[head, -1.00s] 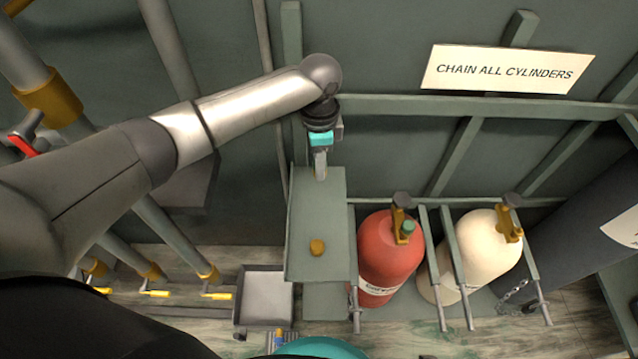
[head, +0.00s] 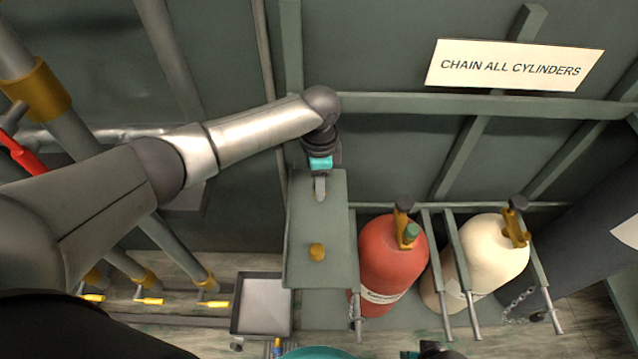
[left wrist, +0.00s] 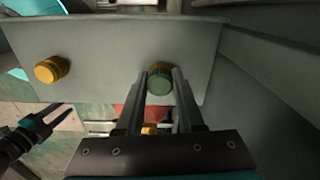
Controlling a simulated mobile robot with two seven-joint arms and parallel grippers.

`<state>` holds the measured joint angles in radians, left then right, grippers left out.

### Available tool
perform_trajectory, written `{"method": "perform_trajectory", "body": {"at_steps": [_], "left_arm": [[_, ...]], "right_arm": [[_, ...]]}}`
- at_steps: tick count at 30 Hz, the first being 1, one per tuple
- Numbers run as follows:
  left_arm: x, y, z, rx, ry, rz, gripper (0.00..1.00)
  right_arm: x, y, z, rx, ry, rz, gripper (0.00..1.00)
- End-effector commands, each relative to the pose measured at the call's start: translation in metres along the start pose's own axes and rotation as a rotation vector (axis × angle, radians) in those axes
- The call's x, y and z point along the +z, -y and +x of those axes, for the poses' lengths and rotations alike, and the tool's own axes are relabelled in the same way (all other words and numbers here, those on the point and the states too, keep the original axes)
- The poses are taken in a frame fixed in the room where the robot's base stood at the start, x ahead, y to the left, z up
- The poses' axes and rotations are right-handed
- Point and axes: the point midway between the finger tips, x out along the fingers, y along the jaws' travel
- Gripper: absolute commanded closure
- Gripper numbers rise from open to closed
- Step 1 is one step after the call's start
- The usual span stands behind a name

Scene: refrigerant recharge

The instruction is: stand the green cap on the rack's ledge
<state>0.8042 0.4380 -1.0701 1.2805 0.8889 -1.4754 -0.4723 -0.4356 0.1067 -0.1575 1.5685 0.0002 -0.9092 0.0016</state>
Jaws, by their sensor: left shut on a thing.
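The green cap (left wrist: 160,84) is between the fingertips of my left gripper (left wrist: 161,78), which is shut on it. A brass-coloured part shows at its far end. In the head view my left gripper (head: 319,194) points down over the back of the rack's ledge (head: 335,225), a flat grey-green plate; the ledge also shows in the left wrist view (left wrist: 105,45). I cannot tell whether the cap touches the ledge. My right gripper (left wrist: 43,122) shows open and empty at the lower left of the left wrist view.
A brass cap (head: 317,252) stands on the nearer part of the ledge. A red cylinder (head: 385,275) with a green piece on its valve (head: 411,233) and a cream cylinder (head: 490,255) stand to the right. A grey tray (head: 264,305) lies lower left. The ledge between gripper and brass cap is clear.

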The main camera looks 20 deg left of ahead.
Motion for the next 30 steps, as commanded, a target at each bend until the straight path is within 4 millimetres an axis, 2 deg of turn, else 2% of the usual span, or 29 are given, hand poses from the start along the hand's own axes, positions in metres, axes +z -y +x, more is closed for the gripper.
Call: {"method": "perform_trajectory", "body": {"at_steps": [11,12,19,30], "left_arm": [[-0.0004,-0.0001,0.0039,0.000,-0.001,0.000,1.00],[-0.0003,0.0000,0.0033,0.000,-0.001,0.000,0.59],[-0.0001,0.0001,0.0030,0.000,0.000,0.000,0.33],[0.0001,0.0000,-0.0028,0.000,0.000,0.000,0.33]], "right_arm": [[-0.0003,0.0002,-0.0006,0.000,0.001,0.001,0.50],[-0.0006,0.0002,-0.0010,0.000,0.001,0.001,0.50],[-0.0006,0.0000,-0.0009,0.000,0.001,0.001,0.50],[-0.0019,0.0001,-0.0023,0.000,-0.005,0.001,0.50]]}}
